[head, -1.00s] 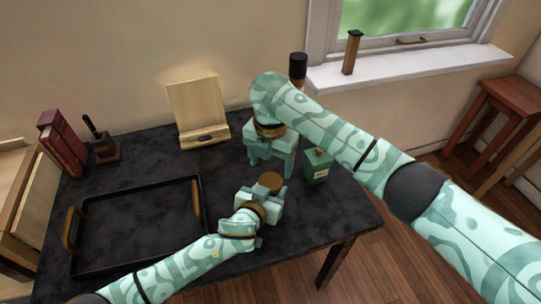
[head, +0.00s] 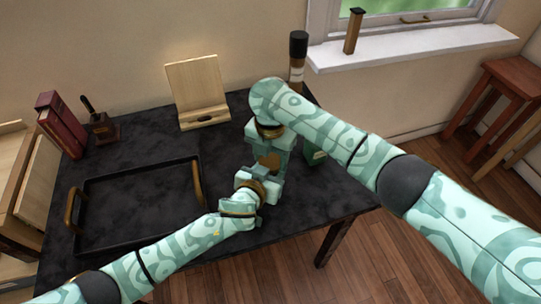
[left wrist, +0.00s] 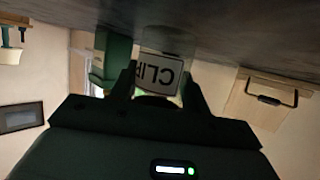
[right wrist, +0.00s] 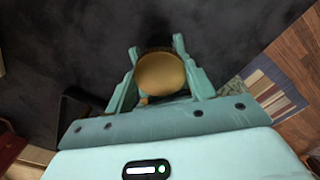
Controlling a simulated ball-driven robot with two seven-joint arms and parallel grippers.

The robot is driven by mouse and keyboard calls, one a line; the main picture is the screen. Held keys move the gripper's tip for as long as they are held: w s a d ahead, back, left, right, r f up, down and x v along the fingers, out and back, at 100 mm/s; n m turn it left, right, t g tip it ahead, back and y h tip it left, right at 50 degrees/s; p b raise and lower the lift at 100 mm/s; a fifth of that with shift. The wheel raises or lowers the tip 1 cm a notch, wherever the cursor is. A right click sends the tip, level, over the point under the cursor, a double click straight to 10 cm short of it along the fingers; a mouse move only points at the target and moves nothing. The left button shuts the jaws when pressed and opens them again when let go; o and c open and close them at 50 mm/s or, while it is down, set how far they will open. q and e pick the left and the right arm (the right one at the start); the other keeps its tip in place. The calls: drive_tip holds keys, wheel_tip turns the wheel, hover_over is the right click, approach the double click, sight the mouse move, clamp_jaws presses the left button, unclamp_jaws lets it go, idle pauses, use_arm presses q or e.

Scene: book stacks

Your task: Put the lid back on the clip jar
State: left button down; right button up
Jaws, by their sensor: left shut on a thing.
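In the left wrist view a white label (left wrist: 160,76) reading "CLIP" shows upside down between the left fingers. My left gripper (head: 262,180) is shut on the clip jar, whose body is mostly hidden in the head view. A round brown disc, apparently the jar's lid (right wrist: 161,75), lies between the fingers of my right gripper (right wrist: 157,50) in the right wrist view. It also shows as a brown patch (head: 269,161) in the head view. My right gripper points down over the jar. I cannot tell if its fingers touch the disc or if the disc sits on the rim.
A black tray (head: 136,246) fills the table's left front. A green box (head: 314,157) stands close to the right gripper, partly hidden. A wooden stand (head: 197,92), red books (head: 62,125) and a dark pen holder (head: 103,129) line the back. The right front tabletop is clear.

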drive_tip(key=m, duration=0.3)
drive_tip(key=o, duration=1.1)
drive_tip(key=shift+r, duration=2.25)
drive_tip(key=shift+c, duration=0.6)
wheel_tip(320, 180, up, 4)
drive_tip(key=n, duration=0.3)
drive_tip(key=shift+f, duration=0.25)
